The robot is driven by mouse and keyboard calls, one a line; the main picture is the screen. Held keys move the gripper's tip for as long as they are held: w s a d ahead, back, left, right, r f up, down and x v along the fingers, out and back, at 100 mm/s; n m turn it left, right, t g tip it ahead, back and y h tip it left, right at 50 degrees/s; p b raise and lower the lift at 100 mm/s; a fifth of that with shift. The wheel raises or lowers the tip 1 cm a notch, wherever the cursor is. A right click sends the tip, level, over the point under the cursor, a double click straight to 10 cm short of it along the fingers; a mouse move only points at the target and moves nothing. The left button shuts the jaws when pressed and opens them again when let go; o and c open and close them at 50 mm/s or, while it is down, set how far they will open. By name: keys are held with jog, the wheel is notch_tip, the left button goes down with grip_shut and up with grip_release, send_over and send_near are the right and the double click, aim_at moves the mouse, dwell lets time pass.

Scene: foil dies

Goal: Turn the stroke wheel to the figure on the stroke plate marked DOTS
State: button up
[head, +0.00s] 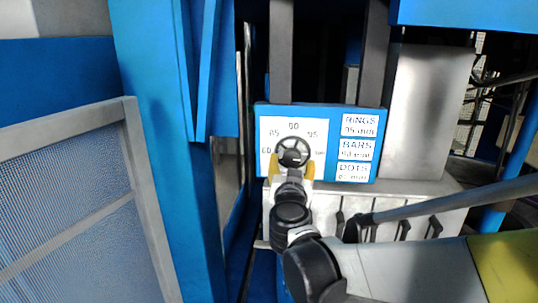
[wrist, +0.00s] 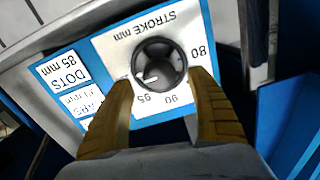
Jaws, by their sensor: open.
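The stroke wheel (head: 293,152) is a dark round handwheel on a white scale on the blue panel. It shows upside down in the wrist view (wrist: 158,62). A pale mark on it points to the lower left there, toward the 95 side; its exact figure is unclear. The DOTS plate (wrist: 62,72) reads 85 mm and shows blurred in the head view (head: 353,171). In the wrist view 80, 90 and 95 show; 85 is hidden, apparently behind the right finger. My gripper (wrist: 163,78) is open, its yellow fingertips on either side of the wheel; contact is unclear.
RINGS (head: 359,124) and BARS (head: 356,149) plates sit above the DOTS plate. A blue post (head: 150,150) and a mesh guard (head: 70,200) stand left. A grey ledge (head: 430,205) with dark hooks lies below the panel, close to my arm.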

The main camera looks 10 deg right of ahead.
aim_at(292, 158)
jog(key=x, duration=0.4)
jog(key=shift+w, duration=0.1)
jog(key=c, duration=1.2)
